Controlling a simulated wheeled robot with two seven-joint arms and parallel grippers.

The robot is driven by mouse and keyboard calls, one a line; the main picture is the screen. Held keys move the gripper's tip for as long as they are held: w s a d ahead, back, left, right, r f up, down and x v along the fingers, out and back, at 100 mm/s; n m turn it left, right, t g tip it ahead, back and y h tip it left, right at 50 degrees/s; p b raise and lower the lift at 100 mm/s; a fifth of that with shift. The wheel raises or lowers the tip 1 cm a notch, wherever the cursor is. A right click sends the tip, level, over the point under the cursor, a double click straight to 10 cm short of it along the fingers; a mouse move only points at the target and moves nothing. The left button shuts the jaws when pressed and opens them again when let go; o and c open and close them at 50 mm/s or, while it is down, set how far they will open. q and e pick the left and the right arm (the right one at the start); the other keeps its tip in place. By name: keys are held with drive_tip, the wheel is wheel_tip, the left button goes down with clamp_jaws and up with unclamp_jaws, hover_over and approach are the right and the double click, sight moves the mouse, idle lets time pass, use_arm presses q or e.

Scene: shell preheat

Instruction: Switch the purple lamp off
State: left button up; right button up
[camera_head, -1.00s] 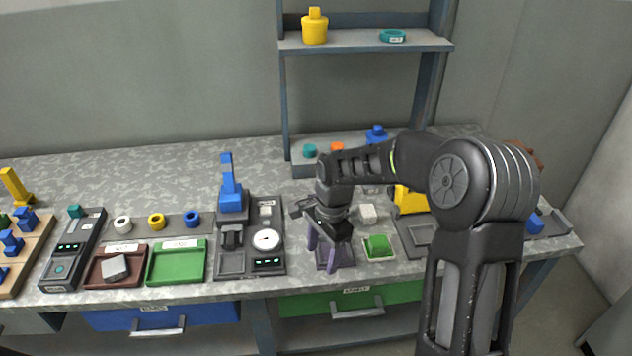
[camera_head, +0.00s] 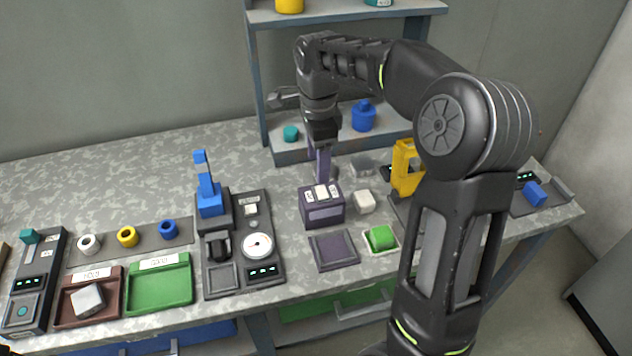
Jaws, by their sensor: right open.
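A dark purple box (camera_head: 322,208), which appears to be the purple lamp's unit, stands on the bench right of centre. It has a white rocker switch (camera_head: 321,192) on top with small labels beside it. A flat dark purple pad (camera_head: 333,249) lies in front of it. I cannot tell whether any lamp is lit. My right gripper (camera_head: 322,176) points down just above and behind the box, with its purple fingers nearly edge-on. It is open and holds nothing that I can see. Whether a fingertip touches the box is unclear. My left gripper is out of view.
A white block (camera_head: 364,202) and a green piece in a tray (camera_head: 381,239) stand close on the right. A yellow device (camera_head: 405,168) is beyond them. A gauge station (camera_head: 257,245) with a blue lever (camera_head: 206,185) is on the left. A shelf rises behind.

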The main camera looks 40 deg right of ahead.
sight(318, 192)
drive_tip(key=shift+f+p, duration=0.4)
drive_tip(key=shift+f, duration=3.55)
drive_tip(key=shift+c, duration=0.4)
clamp_jaws()
drive_tip(key=shift+d+y, duration=0.15)
drive_tip(key=shift+y, duration=0.15)
drive_tip(key=shift+d+r+t+y, duration=0.1)
drive_tip(key=shift+t+y, duration=0.2)
drive_tip(key=shift+y, duration=0.3)
drive_tip(key=shift+o, duration=0.4)
unclamp_jaws()
